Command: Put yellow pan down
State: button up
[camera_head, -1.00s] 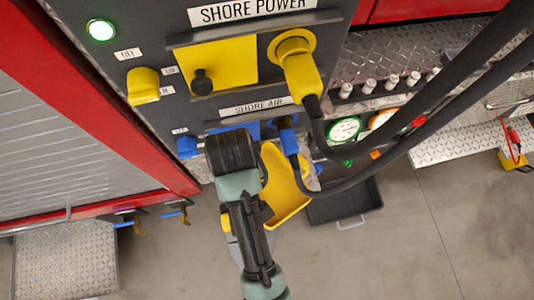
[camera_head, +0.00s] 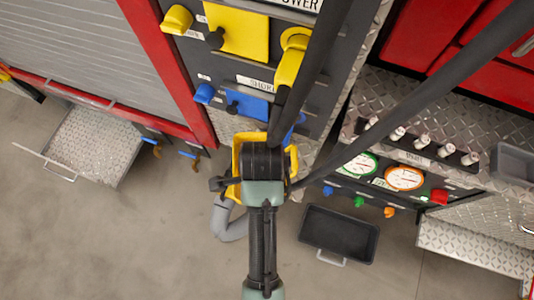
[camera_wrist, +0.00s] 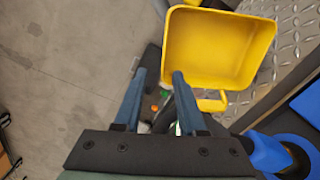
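The yellow pan (camera_head: 237,150) is mostly hidden behind my wrist in the head view, with its yellow edges showing on both sides. In the wrist view the pan (camera_wrist: 215,45) shows its empty inside and a small loop handle (camera_wrist: 212,103) on its near side. My gripper (camera_wrist: 158,75) has its two blue-grey fingers apart, with no pan wall visible between them. The right fingertip overlaps the pan's near left corner; whether they touch I cannot tell. What the pan rests on is hidden.
Blue plug (camera_wrist: 268,152) sits close at lower right in the wrist view. Thick black cables (camera_head: 440,85) cross right of my gripper, beside the panel with yellow and blue fittings. A black tray (camera_head: 312,250) lies on the floor. Open floor is at left.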

jog(key=shift+w+f, duration=0.2)
jog(key=shift+f, duration=2.85)
jog(key=shift+w+f, duration=0.2)
jog(key=shift+f, duration=2.85)
grip_shut()
